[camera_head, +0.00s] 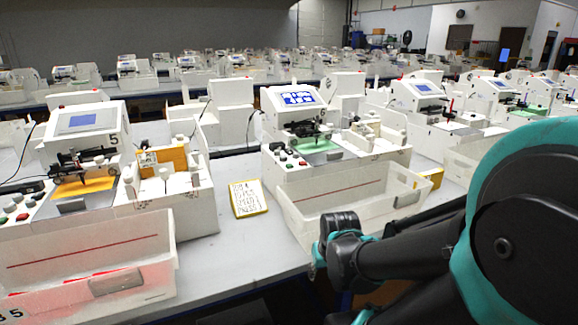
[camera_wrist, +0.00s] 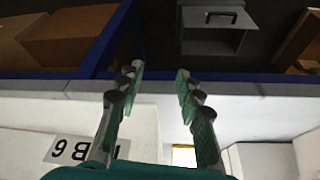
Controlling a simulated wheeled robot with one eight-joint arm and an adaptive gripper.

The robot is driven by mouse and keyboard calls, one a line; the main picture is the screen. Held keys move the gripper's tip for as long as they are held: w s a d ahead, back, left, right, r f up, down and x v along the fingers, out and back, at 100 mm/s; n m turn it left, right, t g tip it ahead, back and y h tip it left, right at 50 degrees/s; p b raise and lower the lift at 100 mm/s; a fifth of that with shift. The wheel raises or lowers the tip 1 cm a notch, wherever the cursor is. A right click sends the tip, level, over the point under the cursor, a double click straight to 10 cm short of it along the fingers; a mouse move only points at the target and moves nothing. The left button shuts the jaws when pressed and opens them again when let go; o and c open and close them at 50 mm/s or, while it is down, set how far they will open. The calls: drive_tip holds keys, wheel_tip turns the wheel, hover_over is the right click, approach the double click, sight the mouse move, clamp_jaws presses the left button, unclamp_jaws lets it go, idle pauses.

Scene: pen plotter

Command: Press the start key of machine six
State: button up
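The middle machine (camera_head: 262,100), next to the one marked 5, appears to be machine six. Its blue screen (camera_head: 298,98) is lit with white icons, and a green sheet (camera_head: 318,146) lies on its bed. A cluster of small round keys (camera_head: 290,154), some red, green and dark, sits on its left front; I cannot read which is start. My gripper (camera_wrist: 158,77) is open and empty in the wrist view, fingers apart. In the head view it is partly hidden by my arm, in front of the machine's white tray and well away from the keys.
The white tray (camera_head: 342,197) stands in front of the keys. A yellow-edged note (camera_head: 247,198) lies left of it. Machine five (camera_head: 85,125) and its tray (camera_head: 90,250) stand at left. The wrist view shows the blue table frame (camera_wrist: 105,38) and an upside-down label (camera_wrist: 85,151).

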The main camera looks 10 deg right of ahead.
clamp_jaws()
idle(1.2)
